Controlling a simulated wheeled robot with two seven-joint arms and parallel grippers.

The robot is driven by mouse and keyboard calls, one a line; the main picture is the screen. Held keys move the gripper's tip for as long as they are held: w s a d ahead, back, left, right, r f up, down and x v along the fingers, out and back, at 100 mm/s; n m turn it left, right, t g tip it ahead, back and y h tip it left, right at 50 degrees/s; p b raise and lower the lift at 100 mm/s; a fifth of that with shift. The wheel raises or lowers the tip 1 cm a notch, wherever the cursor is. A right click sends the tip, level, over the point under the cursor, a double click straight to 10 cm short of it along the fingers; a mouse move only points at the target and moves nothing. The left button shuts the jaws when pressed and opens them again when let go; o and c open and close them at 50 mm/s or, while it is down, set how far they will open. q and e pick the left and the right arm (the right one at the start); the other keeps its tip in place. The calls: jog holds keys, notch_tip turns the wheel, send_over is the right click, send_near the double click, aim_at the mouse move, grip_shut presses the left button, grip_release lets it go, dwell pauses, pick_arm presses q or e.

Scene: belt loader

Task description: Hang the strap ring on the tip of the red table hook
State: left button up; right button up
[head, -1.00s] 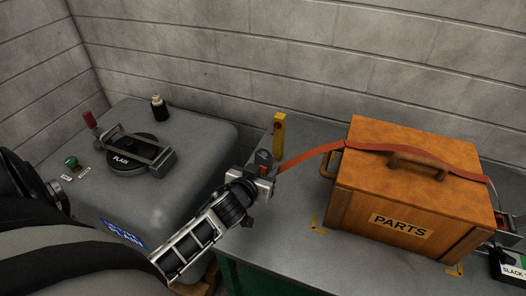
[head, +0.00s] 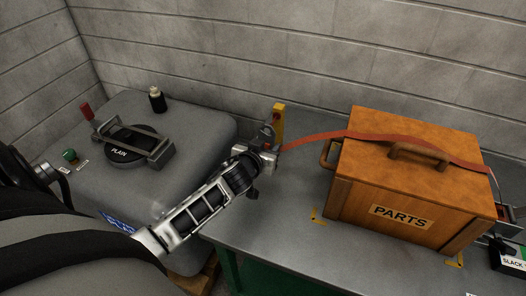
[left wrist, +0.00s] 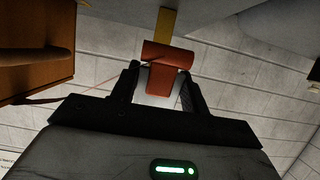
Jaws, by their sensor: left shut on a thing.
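An orange-red strap (head: 330,136) runs from my left gripper (head: 275,149) across the top of the wooden box. The left gripper is shut on the strap's end, close in front of the yellow post (head: 278,116) at the table's left back. In the left wrist view, a red tab (left wrist: 161,80) shows between the fingers (left wrist: 158,88). A red cylinder-like piece (left wrist: 168,53) lies just beyond it, with the yellow post (left wrist: 166,22) behind. I cannot tell whether that piece is the hook. The ring is not clear, nor whether it touches the hook. My right gripper is out of view.
The wooden PARTS box (head: 345,205) fills the table's right half. A SLACK box (head: 508,257) is at the far right. A grey machine (head: 200,122) with a black dial (head: 125,148) stands left. Free table (head: 280,225) lies in front of the post.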

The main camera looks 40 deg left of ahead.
pick_arm(q)
jog(key=shift+w+a, duration=0.15)
jog(key=shift+w, duration=0.4)
jog(key=shift+w+a+f+b, duration=0.15)
jog(key=shift+w+b, duration=0.25)
jog(key=shift+w, duration=0.25)
jog(key=shift+w+a+b, duration=0.15)
jog(key=shift+w+b, duration=0.2)
jog(key=shift+w, duration=0.25)
jog(key=shift+w+a+f+b, duration=0.15)
jog(key=shift+w+f+b, duration=0.25)
jog(key=shift+w, duration=0.25)
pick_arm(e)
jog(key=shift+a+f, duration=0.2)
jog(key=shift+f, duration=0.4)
pick_arm(q)
jog(key=o, duration=1)
jog(key=shift+s, duration=0.1)
jog(key=v, duration=1.5)
jog(key=shift+s+r, duration=0.2)
jog(key=shift+s, duration=0.15)
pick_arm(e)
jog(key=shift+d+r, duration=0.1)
